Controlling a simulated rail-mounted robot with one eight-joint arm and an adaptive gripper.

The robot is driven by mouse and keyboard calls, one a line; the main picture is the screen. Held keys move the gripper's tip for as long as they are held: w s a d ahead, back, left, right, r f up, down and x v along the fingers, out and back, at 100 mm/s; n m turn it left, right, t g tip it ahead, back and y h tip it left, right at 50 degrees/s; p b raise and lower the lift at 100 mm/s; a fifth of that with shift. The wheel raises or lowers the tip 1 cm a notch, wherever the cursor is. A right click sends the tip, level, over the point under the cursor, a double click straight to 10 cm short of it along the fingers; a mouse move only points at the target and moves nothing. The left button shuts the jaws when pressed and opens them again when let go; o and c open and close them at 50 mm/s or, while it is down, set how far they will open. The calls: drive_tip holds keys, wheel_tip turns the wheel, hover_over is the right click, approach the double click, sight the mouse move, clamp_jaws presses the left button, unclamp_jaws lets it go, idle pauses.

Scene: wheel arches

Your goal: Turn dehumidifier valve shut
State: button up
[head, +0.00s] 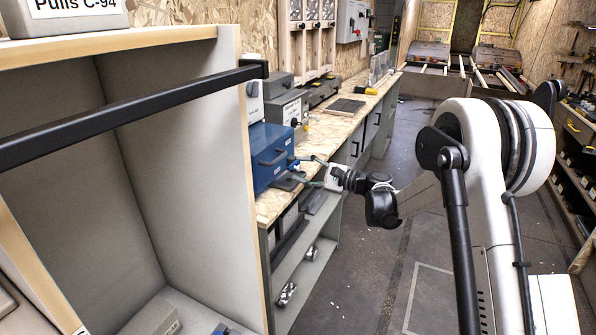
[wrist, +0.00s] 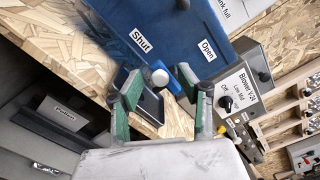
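The blue dehumidifier (head: 271,155) stands on the workbench. In the wrist view its blue body (wrist: 180,30) fills the top, with a "Shut" label at left and an "Open" label at right. My gripper (head: 303,170) is at the dehumidifier's front. In the wrist view its green fingers (wrist: 160,90) are spread, with the white knob end between them. I cannot tell whether a finger touches the valve.
A grey box labelled "Blower" (wrist: 237,97) with a dark knob stands beside the dehumidifier. The wooden bench top (head: 340,126) runs back past it. A grey shelf unit (head: 235,150) and a black bar (head: 120,115) are at left. The floor aisle (head: 400,160) is open.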

drive_tip(key=shift+x, duration=0.75)
clamp_jaws()
drive_tip(key=shift+f+n+b, duration=0.15)
drive_tip(key=shift+n+b, duration=0.15)
drive_tip(key=shift+n, duration=0.1)
unclamp_jaws()
drive_tip(key=shift+d, duration=0.15)
drive_tip(key=v, duration=1.1)
drive_tip(key=shift+s+d, duration=0.25)
drive_tip(key=shift+d, duration=0.05)
